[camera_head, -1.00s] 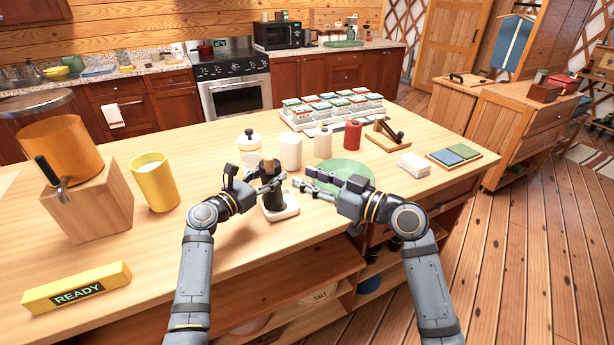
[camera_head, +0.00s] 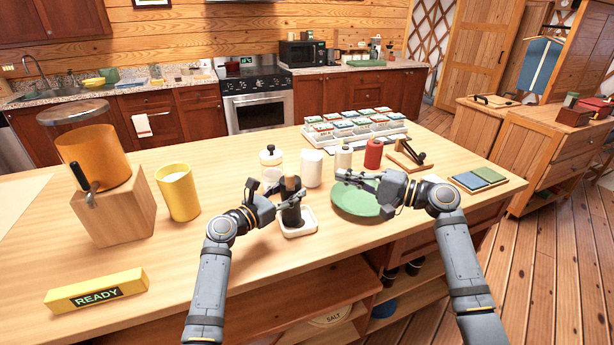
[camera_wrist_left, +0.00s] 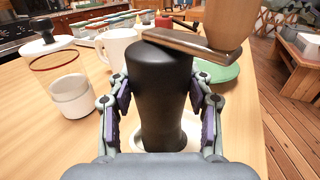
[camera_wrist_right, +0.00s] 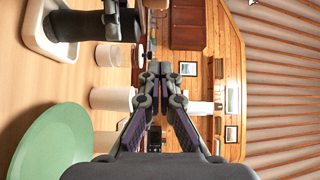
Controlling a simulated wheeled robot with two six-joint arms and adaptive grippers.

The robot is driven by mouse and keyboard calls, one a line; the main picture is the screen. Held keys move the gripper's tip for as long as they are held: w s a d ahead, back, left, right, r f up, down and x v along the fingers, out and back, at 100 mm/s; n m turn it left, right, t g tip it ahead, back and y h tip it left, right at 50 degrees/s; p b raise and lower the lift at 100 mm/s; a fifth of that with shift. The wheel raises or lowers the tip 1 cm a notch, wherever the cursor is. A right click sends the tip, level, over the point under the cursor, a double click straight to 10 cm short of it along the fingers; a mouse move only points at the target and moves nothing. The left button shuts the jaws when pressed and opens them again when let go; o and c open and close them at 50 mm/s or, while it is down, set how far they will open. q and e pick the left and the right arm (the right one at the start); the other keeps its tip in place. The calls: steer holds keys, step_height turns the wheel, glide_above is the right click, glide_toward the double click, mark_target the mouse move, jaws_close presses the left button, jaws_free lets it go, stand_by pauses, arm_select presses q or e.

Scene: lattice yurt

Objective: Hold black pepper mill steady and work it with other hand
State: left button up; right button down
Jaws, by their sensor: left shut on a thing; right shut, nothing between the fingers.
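The black pepper mill (camera_head: 291,212) stands upright on a small white tray (camera_head: 312,226) near the front of the island. In the left wrist view the mill (camera_wrist_left: 160,95) fills the middle, with a flat metal crank (camera_wrist_left: 185,41) and a wooden knob (camera_wrist_left: 228,20) at its top right. My left gripper (camera_head: 289,195) is shut around the mill's dark body, a finger on each side. My right gripper (camera_head: 342,178) is shut and empty, to the right of the mill and over the green plate (camera_head: 355,203), apart from the mill. In the right wrist view its fingertips (camera_wrist_right: 152,78) are together.
A rack of boxes (camera_head: 352,130) is further back. A yellow cup (camera_head: 179,192) stands left.

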mark_target(293, 180)
steer(key=w+a, duration=0.1)
steer(key=a, duration=0.8)
steer(key=shift+w+a, duration=0.15)
steer(key=shift+a, duration=0.25)
steer(key=shift+s+a, duration=0.3)
steer(key=shift+a, duration=0.1)
steer(key=shift+s+a, duration=0.25)
steer(key=shift+a, duration=0.35)
steer(key=shift+s+a, duration=0.25)
steer(key=shift+a, duration=0.35)
steer(key=shift+w+a, duration=0.15)
steer(key=shift+a, duration=0.8)
steer(key=shift+w+a, duration=0.1)
steer(key=shift+a, duration=0.85)
